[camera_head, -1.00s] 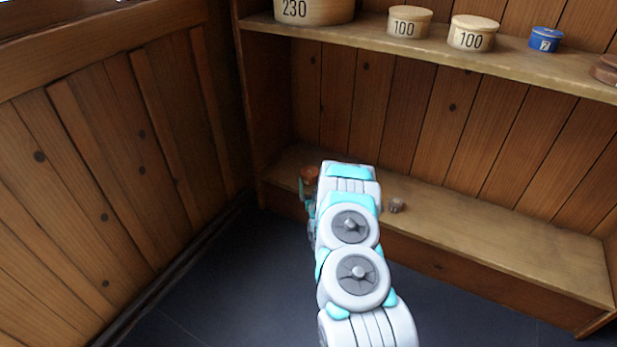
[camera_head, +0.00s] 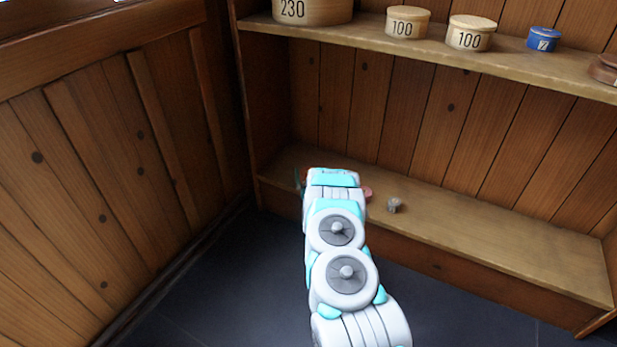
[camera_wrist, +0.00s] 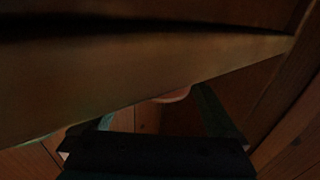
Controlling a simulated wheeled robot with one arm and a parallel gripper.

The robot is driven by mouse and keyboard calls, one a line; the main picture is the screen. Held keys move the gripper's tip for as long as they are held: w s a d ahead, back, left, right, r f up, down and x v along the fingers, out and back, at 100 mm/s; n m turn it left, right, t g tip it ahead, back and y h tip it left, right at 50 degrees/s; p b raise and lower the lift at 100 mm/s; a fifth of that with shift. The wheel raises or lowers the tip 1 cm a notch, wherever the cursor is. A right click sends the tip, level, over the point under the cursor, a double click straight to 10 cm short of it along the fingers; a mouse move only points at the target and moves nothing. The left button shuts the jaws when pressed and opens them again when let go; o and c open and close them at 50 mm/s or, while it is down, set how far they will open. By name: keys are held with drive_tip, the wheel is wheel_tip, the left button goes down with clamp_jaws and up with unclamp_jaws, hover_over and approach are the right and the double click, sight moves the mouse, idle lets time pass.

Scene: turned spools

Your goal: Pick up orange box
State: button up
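A small orange-brown patch (camera_head: 304,173), possibly the orange box, shows at the left end of the lower shelf in the head view. My arm hides most of it. A teal sliver of my gripper (camera_head: 298,182) shows beside it. In the dark wrist view, the two fingers of my gripper (camera_wrist: 157,107) stand apart. A dim pinkish-orange rounded thing (camera_wrist: 174,95) shows between them, partly hidden by a wooden band; I cannot tell whether it is the box. No held object is visible.
The lower shelf (camera_head: 480,215) holds a small grey thing (camera_head: 394,205) and a pinkish thing (camera_head: 367,193) just right of my arm. The upper shelf (camera_head: 370,40) carries round boxes and a blue tin (camera_head: 543,39). A wooden wall (camera_head: 100,180) stands left. The lower shelf's right part is clear.

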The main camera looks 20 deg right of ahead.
drive_tip(key=c, duration=1)
drive_tip(key=shift+r, duration=0.1)
